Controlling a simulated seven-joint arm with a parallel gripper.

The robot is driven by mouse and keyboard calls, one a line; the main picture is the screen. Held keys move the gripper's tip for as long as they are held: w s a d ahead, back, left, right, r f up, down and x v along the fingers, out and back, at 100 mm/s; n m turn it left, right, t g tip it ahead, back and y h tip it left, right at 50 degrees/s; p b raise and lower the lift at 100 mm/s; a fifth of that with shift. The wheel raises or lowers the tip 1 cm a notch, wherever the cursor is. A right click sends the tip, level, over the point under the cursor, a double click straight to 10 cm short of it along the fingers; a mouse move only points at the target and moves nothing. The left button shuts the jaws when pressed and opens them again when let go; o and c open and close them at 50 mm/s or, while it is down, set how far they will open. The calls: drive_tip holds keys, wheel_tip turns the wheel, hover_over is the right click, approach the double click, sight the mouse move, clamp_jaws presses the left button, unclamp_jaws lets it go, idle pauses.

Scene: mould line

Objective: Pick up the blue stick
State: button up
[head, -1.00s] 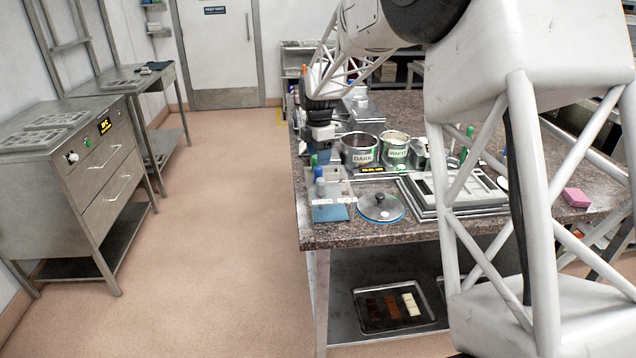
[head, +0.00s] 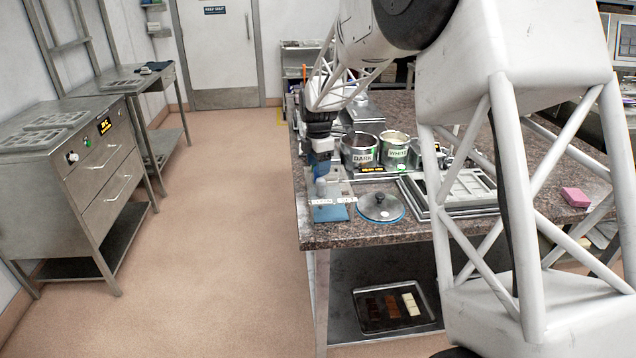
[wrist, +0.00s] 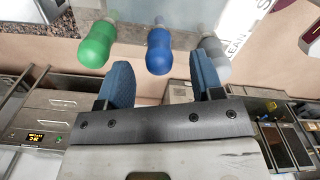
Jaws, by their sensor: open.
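The blue stick (wrist: 159,50) shows a rounded blue handle in the wrist view, in the middle of a row. A green stick (wrist: 97,45) is to its left and a grey stick (wrist: 216,62) to its right, partly behind a finger. My gripper (wrist: 160,68) is open, its two blue fingers to either side of the blue handle in the picture. I cannot tell whether the handle is fully between them. In the head view, my gripper (head: 322,158) is over the holder at the counter's left edge, and the blue stick cannot be made out there.
The grey stick (head: 320,187) stands near a blue pad (head: 330,213). The DARK pot (head: 360,152) and WHITE pot (head: 396,150) are to the right. A round glass lid (head: 381,208) and a mould tray (head: 465,188) lie on the counter (head: 440,228).

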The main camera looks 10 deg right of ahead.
drive_tip(key=shift+f, duration=2.2)
drive_tip(key=c, duration=1)
